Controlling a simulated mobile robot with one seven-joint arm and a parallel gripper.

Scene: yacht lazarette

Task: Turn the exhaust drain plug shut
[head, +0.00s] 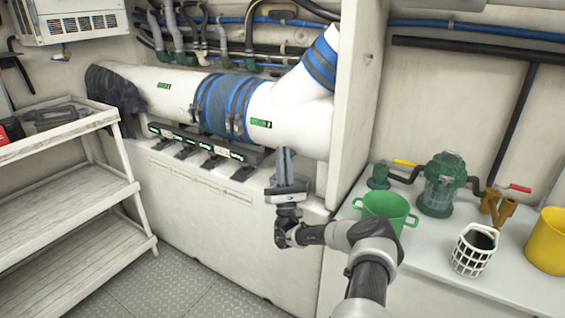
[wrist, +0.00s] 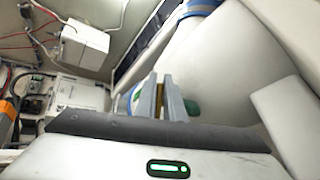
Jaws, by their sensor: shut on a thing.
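The large white exhaust pipe (head: 290,125) runs across the back compartment, with a blue banded sleeve around it. My gripper (head: 286,153) points up at the underside of the pipe's right end, in front of the white panel. In the wrist view its two grey fingers (wrist: 161,90) are close together, shut on a narrow brass-coloured piece (wrist: 160,101), which appears to be the drain plug. Only a thin strip of it shows between the fingers. The plug is hidden behind the gripper in the head view, and how far it is turned cannot be told.
A black bracketed rail (head: 205,145) lies below the pipe, left of my gripper. A white upright partition (head: 350,100) stands close on the right. Beyond it, a counter holds a green bucket (head: 386,208), a strainer (head: 441,185) and a white basket (head: 473,250). Shelves (head: 65,190) stand left.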

